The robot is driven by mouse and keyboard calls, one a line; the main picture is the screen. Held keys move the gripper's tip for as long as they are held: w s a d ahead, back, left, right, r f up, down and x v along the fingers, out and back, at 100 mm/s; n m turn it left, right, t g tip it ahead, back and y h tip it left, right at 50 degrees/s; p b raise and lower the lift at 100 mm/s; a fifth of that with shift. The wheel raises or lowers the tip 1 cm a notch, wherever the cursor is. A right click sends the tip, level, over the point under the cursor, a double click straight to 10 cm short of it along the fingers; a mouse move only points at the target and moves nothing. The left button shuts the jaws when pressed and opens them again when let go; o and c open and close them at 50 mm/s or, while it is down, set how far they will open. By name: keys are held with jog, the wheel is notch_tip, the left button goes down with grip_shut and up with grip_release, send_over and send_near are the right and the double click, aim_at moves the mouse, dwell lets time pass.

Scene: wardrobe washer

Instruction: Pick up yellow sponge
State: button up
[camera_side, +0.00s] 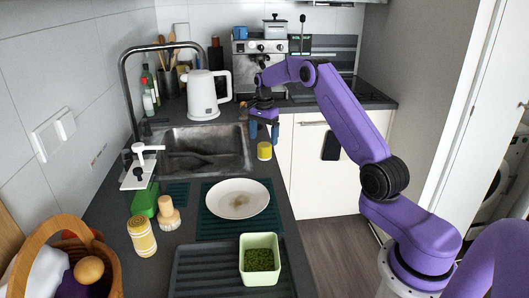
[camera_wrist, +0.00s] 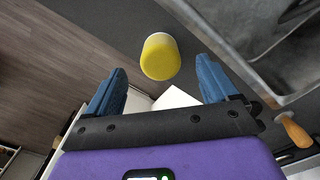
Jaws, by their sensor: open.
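The yellow sponge (camera_side: 264,151) is a small round piece with a yellow face and a pale side. It sits on the dark counter strip at the right edge of the sink, close to the counter's front edge. My gripper (camera_side: 264,137) is open and points down just above and behind it in the side view. In the wrist view the sponge (camera_wrist: 160,57) shows ahead of the gap between the two blue fingers (camera_wrist: 161,78), roughly centred. Nothing is between the fingers, and they appear apart from the sponge.
The sink (camera_side: 205,150) with its tall black faucet (camera_side: 127,85) lies left of the sponge. A white kettle (camera_side: 208,95) stands behind the sink. A white plate (camera_side: 228,187), brush (camera_side: 168,214) and pale green container (camera_side: 259,241) stand nearer the camera. Floor lies beyond the counter edge.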

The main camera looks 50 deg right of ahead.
aim_at(264, 144)
jog(key=shift+d+f, duration=0.15)
jog(key=shift+f, duration=1.5)
jog(key=shift+d+f, duration=0.1)
jog(key=shift+f, duration=1.5)
jog(key=c, duration=1.1)
jog(key=shift+c, duration=0.2)
jog(key=shift+r, duration=0.1)
